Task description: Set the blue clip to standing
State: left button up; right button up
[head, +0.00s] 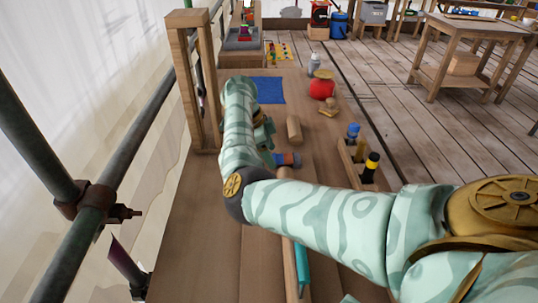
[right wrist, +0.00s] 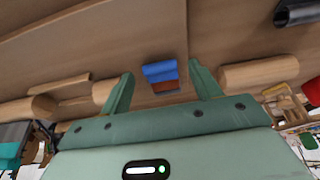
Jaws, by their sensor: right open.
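A small blue and rust-red piece, which looks like the blue clip (head: 279,159), lies on the wooden bench (head: 205,235) beside my right forearm. Its dark end points right in the head view. In the right wrist view the clip (right wrist: 160,71) shows its blue face above a red-brown part, between the two green fingertips. My right gripper (right wrist: 160,70) is open, with a gap on each side of the clip. In the head view the right gripper (head: 268,143) is partly hidden by my forearm. My left gripper is not in view.
Wooden cylinders (head: 293,129) lie close to the clip. A wooden post frame (head: 178,85) stands at left. A blue mat (head: 270,90), a red round object (head: 321,88) and a black-and-yellow cylinder (head: 370,168) are also on the bench. The bench's near left is clear.

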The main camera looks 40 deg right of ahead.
jog(key=shift+s+d+f, duration=0.2)
jog(key=shift+f, duration=0.35)
